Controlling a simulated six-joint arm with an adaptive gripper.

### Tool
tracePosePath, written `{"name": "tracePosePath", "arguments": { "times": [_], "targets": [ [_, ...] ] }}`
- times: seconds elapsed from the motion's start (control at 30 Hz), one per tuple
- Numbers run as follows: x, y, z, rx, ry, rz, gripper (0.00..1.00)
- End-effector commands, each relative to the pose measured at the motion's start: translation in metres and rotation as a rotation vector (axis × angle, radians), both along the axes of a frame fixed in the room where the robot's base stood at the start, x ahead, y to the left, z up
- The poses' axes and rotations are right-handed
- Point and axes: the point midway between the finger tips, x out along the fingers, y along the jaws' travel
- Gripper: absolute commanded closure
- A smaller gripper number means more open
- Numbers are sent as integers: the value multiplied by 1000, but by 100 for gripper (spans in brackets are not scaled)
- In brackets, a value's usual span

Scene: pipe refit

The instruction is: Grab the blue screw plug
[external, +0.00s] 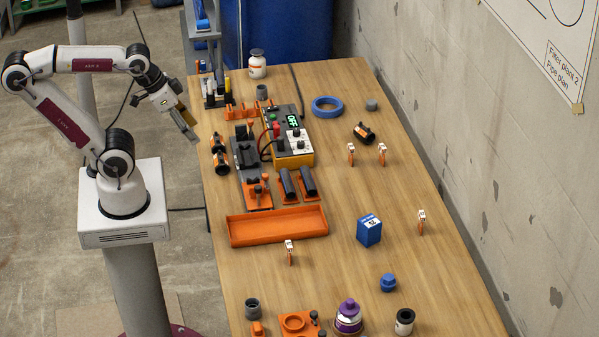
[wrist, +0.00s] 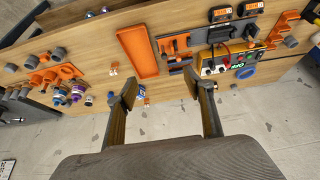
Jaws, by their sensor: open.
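The blue screw plug (external: 388,282) is a small blue cap standing on the wooden table, towards the front right in the external view. In the wrist view a small blue thing (wrist: 111,96) beside the left finger appears to be the plug. My gripper (external: 188,124) is raised at the table's far left edge, well away from the plug, with nothing between its fingers. In the wrist view my gripper (wrist: 160,83) has its two fingers spread wide apart.
A blue box (external: 369,231) stands behind the plug. A purple-capped jar (external: 348,316) and a dark can (external: 404,321) stand in front. An orange tray (external: 278,226) and a yellow meter (external: 291,160) occupy the table's left side. The wall borders the right side.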

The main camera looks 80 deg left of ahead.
Motion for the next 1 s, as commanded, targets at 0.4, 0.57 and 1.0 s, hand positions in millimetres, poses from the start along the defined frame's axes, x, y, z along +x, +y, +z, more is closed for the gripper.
{"name": "tracePosePath", "arguments": {
  "times": [0.4, 0.57, 1.0],
  "targets": [
    [2, -1, 0, -1, -1, -2, 49],
    [13, -5, 2, -7, -12, -14, 49],
    [98, -46, 12, -62, -98, -98, 49]
  ]
}}
